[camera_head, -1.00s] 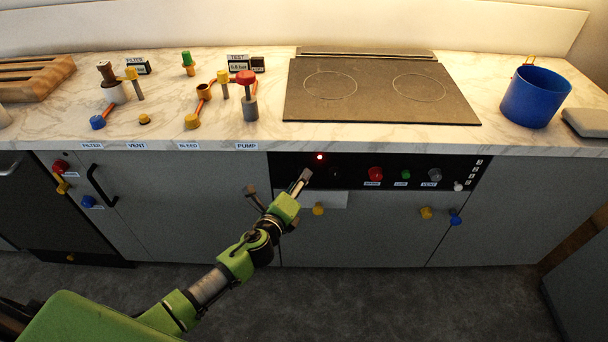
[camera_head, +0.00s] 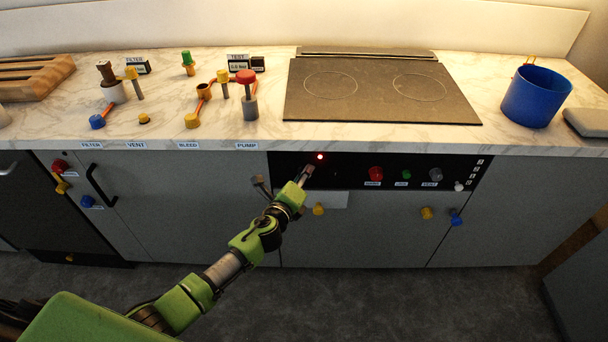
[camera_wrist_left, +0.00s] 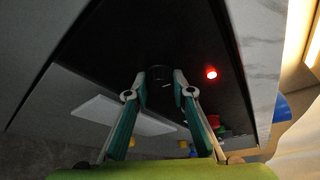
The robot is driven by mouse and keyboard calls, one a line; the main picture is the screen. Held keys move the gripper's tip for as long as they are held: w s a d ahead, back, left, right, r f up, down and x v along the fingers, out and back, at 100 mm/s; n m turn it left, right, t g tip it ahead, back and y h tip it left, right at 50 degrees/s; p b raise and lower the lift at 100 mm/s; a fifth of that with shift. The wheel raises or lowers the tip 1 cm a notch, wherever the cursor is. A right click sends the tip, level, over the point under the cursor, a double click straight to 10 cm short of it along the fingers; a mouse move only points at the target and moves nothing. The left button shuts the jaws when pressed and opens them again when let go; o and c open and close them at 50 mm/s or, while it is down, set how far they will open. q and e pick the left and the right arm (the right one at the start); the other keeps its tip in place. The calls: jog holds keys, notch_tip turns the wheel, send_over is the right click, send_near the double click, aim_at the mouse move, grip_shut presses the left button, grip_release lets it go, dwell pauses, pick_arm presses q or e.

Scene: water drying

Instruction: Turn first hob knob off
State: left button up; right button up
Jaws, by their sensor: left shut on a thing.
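The first hob knob, a small dark knob (camera_wrist_left: 159,75), sits on the black control panel (camera_head: 345,165) under the hob. In the left wrist view it is between the fingertips of my left gripper, which is shut on it. In the head view my left gripper (camera_head: 307,173) reaches the panel's left end, and the knob there is too dark and covered to make out. A red lamp (camera_head: 320,156) glows just above and right of the fingertips; it also shows in the left wrist view (camera_wrist_left: 211,73). The knob's exact turn angle cannot be told. My right gripper is not in view.
A red knob (camera_head: 376,173), a green knob (camera_head: 406,174) and a grey knob (camera_head: 435,174) sit farther right on the panel. The dark hob (camera_head: 380,100) is above, with a blue pot (camera_head: 536,97) to its right. The white plate (camera_head: 330,199) lies below the panel.

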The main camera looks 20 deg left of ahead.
pick_arm(q)
jog(key=shift+f+b, duration=0.25)
jog(key=shift+b, duration=0.35)
jog(key=shift+n+b, duration=0.6)
jog(key=shift+b, duration=0.15)
jog(key=shift+r+t+h, duration=0.25)
jog(key=shift+t+h, duration=0.05)
jog(key=o, duration=1.1)
jog(key=shift+o, duration=0.2)
jog(key=s+r, duration=0.2)
jog(key=s, duration=0.9)
jog(key=shift+s+a, duration=0.4)
jog(key=shift+a, duration=0.05)
jog(key=shift+f, duration=0.15)
